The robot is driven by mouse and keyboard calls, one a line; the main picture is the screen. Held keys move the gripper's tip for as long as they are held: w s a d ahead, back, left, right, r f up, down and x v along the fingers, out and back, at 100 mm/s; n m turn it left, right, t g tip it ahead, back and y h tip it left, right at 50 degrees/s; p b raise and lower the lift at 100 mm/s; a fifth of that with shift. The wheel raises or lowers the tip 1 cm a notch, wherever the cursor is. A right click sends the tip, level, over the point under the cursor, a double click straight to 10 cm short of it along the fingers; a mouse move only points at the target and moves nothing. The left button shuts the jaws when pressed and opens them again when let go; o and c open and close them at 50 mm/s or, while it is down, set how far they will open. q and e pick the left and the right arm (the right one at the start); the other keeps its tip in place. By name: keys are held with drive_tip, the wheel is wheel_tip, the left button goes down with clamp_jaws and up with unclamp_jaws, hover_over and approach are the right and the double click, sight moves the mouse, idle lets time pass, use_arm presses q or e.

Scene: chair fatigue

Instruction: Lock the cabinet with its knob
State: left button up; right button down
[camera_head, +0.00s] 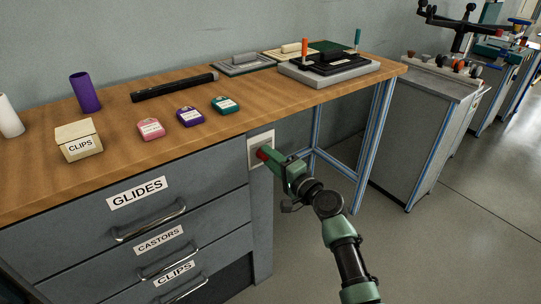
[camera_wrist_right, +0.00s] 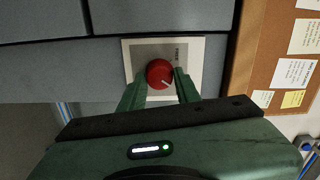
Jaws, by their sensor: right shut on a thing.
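The grey cabinet (camera_head: 262,215) stands under the wooden bench top, with drawers labelled GLIDES, CASTORS and CLIPS. A red knob (camera_wrist_right: 160,73) with a white pointer mark sits on a pale square plate (camera_wrist_right: 196,50) on the cabinet. In the head view the red knob (camera_head: 264,153) is partly hidden by my right gripper (camera_head: 270,157). In the right wrist view my right gripper (camera_wrist_right: 160,88) has one finger on each side of the knob and is shut on it. The pointer mark slants toward the lower right in that view. My left gripper is not in view.
The bench top (camera_head: 120,165) carries a CLIPS box (camera_head: 78,140), a purple cylinder (camera_head: 85,92), a black bar (camera_head: 175,87), several small labelled pots and a fixture (camera_head: 328,68). The blue bench leg (camera_head: 370,150) stands right of my arm. Floor in front is clear.

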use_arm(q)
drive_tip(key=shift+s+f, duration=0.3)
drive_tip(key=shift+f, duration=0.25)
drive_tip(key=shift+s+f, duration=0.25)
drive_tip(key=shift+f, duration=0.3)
use_arm(e)
drive_tip(key=shift+m, duration=0.9)
drive_tip(key=c, duration=1)
unclamp_jaws()
drive_tip(key=shift+c, duration=0.2)
use_arm(q)
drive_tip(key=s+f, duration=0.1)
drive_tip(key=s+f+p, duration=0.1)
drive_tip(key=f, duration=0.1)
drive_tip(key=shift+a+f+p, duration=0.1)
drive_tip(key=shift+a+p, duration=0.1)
drive_tip(key=shift+p, duration=0.1)
use_arm(e)
drive_tip(key=v, duration=0.7)
drive_tip(key=shift+s+d, duration=0.25)
drive_tip(key=shift+d, duration=0.05)
